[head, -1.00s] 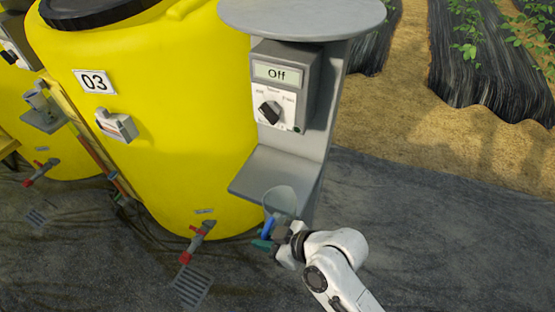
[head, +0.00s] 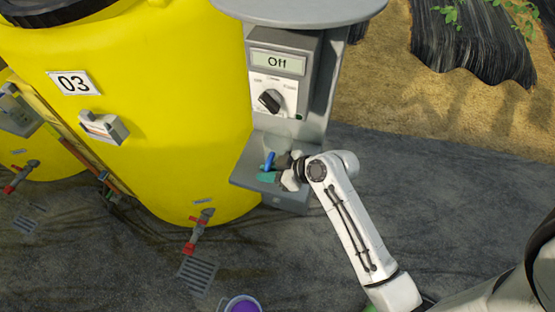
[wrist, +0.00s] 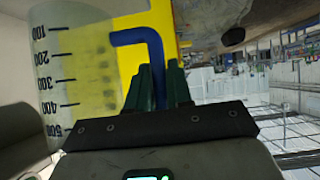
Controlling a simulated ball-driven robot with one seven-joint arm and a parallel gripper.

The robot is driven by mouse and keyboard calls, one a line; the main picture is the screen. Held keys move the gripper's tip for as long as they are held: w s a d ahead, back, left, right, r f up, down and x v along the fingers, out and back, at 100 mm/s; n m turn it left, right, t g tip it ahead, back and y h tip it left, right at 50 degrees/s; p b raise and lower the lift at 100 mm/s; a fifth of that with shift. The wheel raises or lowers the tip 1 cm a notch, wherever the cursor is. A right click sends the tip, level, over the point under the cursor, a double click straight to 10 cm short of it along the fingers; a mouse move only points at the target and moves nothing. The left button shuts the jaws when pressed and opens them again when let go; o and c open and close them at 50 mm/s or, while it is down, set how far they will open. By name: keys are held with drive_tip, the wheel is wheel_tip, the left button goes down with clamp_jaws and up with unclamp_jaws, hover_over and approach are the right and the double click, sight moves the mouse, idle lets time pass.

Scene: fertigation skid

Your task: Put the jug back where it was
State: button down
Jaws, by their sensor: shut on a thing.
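The jug (wrist: 85,75) is a clear measuring jug with a printed scale and a blue handle (wrist: 157,65). It fills the left of the wrist view. The green fingers of my gripper (wrist: 158,88) are shut on the blue handle. In the head view my gripper (head: 270,171) is at the grey shelf (head: 240,177) under the control box, with the blue handle showing between the fingers. The jug's clear body is hard to make out there. I cannot tell whether its base touches the shelf.
The control box (head: 284,72) on the grey stand reads "Off" above a black knob. A yellow tank (head: 170,130) marked 03 stands close on the left, with a red-handled tap (head: 200,232) low on it. A purple bucket (head: 241,306) is at the bottom edge.

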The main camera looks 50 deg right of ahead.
drive_tip(key=w+d, duration=0.1)
drive_tip(key=d, duration=0.1)
drive_tip(key=w+d, duration=0.1)
drive_tip(key=d, duration=0.2)
drive_tip(key=d+p, duration=0.1)
drive_tip(key=d, duration=0.1)
drive_tip(key=shift+w+d+r, duration=0.1)
drive_tip(key=shift+w+d, duration=0.15)
drive_tip(key=shift+w, duration=0.15)
wheel_tip(320, 180, down, 2)
drive_tip(key=shift+s+f, duration=0.1)
drive_tip(key=shift+f, duration=0.15)
wheel_tip(320, 180, down, 3)
drive_tip(key=shift+f+p, duration=0.2)
drive_tip(key=shift+p, duration=0.15)
drive_tip(key=shift+d+f, duration=0.15)
drive_tip(key=shift+f, duration=0.55)
drive_tip(key=c, duration=1)
unclamp_jaws()
